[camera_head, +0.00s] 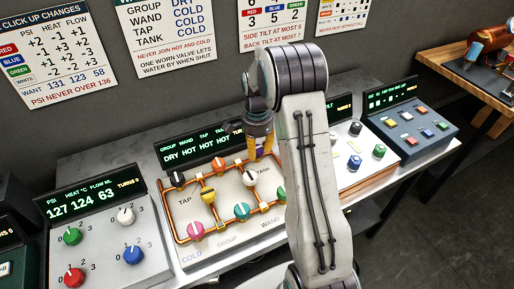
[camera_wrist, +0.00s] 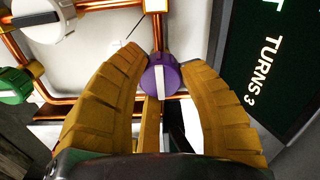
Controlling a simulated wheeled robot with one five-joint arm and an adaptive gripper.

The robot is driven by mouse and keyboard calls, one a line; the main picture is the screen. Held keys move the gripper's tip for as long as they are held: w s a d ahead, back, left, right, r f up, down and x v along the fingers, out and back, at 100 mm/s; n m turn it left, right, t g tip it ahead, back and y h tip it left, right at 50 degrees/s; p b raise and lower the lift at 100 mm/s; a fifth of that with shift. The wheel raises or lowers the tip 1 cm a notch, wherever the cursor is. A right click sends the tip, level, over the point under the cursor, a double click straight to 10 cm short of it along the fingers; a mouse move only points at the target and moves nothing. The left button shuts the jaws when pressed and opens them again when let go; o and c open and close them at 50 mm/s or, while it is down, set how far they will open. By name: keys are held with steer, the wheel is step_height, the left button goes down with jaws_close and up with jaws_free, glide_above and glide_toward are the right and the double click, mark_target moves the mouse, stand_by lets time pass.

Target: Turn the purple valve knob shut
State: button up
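The purple valve knob (camera_wrist: 152,77) shows in the wrist view between my two yellow-brown fingers, on a copper pipe. Its white mark runs nearly upright in that picture. My gripper (camera_wrist: 162,68) is open around the knob, one finger on each side and close to it; contact is not clear. In the head view my gripper (camera_head: 260,143) points down at the back right of the valve panel (camera_head: 222,190), and the knob is mostly hidden behind it. The panel display (camera_head: 195,147) reads DRY, HOT, HOT, HOT. The wrist view shows TURNS 3 on the display (camera_wrist: 268,70).
A dial panel (camera_head: 105,245) stands at left. A blue button box (camera_head: 412,125) stands at right.

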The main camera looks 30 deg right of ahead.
steer(key=c, duration=0.4)
steer(key=n+b, duration=0.1)
steer(key=n, duration=0.3)
steer(key=shift+w+b, duration=0.1)
steer(key=shift+b, duration=0.2)
steer(key=n+b, duration=0.1)
steer(key=n, duration=0.3)
steer(key=shift+n, duration=0.3)
steer(key=n+b, duration=0.1)
steer(key=n, duration=0.3)
steer(key=shift+n, duration=0.3)
steer(key=n, duration=0.4)
steer(key=shift+n, duration=0.3)
steer(key=shift+a, duration=0.1)
